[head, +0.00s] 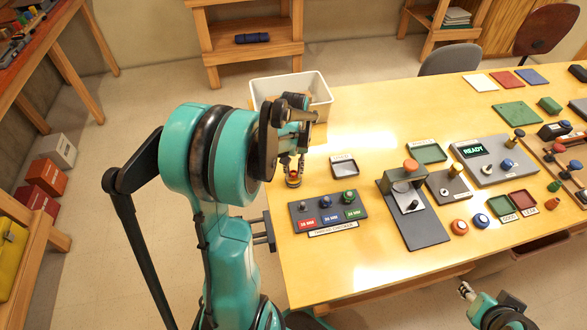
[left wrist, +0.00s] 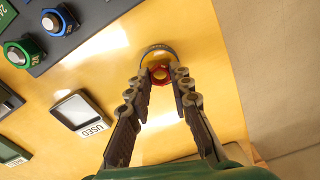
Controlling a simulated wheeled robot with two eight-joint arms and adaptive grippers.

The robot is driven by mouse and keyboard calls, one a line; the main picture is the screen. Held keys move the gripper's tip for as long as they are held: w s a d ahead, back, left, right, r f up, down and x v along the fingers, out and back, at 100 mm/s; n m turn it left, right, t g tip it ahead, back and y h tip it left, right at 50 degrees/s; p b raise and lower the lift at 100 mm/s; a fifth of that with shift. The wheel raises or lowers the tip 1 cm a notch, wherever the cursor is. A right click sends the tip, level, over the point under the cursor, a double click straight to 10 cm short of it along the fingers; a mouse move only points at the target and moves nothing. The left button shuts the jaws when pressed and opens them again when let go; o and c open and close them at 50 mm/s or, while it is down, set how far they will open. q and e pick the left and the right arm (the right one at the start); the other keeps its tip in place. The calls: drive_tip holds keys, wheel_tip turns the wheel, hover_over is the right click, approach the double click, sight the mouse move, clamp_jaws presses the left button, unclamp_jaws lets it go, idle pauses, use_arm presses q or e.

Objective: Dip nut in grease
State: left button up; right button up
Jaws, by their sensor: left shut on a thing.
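My left gripper (head: 302,158) points down at the near left part of the table. In the left wrist view its fingers (left wrist: 161,76) are shut on a red hex nut (left wrist: 158,73) with a yellow centre. A small round grease pot with a dark rim (head: 293,182) stands directly below the fingertips; its rim also shows in the left wrist view (left wrist: 156,49). The nut overlaps the pot's opening there. I cannot tell whether the nut touches the grease. My right gripper (head: 467,290) shows only in part at the bottom right, below the table edge.
A thread checker board (head: 350,223) with several coloured knobs and a small tray marked USED (head: 345,173) are near the pot. A white bin (head: 322,93) stands behind my left gripper. A grey stand (head: 424,228) is farther right. Bare tabletop lies between these.

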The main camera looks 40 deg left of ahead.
use_arm(q)
drive_tip(key=shift+f+b, duration=0.45)
drive_tip(key=shift+f, duration=0.1)
idle(1.4)
wheel_tip(320, 180, up, 7)
drive_tip(key=p, duration=0.5)
idle(0.5)
idle(0.6)
